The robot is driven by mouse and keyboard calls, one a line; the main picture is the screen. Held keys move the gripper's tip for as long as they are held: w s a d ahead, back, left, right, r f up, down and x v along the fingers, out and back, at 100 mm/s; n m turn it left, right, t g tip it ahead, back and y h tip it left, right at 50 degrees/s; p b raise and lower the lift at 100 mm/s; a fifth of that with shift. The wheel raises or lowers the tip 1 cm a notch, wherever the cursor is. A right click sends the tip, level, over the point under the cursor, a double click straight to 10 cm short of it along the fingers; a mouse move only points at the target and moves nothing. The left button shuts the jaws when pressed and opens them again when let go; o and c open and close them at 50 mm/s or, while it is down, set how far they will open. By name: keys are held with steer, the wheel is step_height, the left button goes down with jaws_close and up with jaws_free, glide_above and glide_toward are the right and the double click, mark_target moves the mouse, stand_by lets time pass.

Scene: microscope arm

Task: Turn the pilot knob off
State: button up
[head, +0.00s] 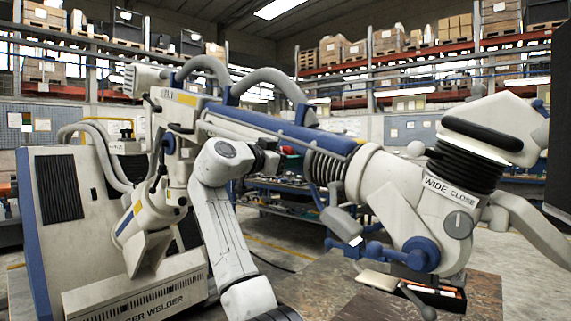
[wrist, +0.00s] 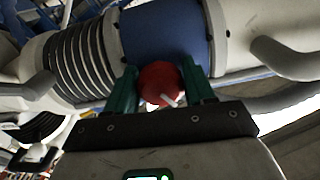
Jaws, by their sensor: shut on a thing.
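The red pilot knob (wrist: 160,80), with a white pointer mark, sits against the blue collar (wrist: 166,34) of the microscope arm in the wrist view. My gripper (wrist: 161,86) has its two green fingers on either side of the knob, shut on it. The pointer slants toward the lower right in that view. In the head view, the dark gripper body is partly seen beside the large white and blue arm. The knob is not clearly made out there. The fingers hide the knob's sides.
A grey dial marked WIDE CLOSE (head: 459,224) sits on the machine's head at the right. Ribbed bellows (wrist: 80,62) lie left of the collar. A work table (head: 340,292) stands below.

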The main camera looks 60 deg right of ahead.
steer(key=shift+w+f+m+b, duration=0.1)
steer(key=shift+m+b, duration=0.25)
steer(key=shift+m, duration=0.65)
steer(key=o, duration=1)
steer(key=b+v, duration=0.1)
steer(key=v, duration=1)
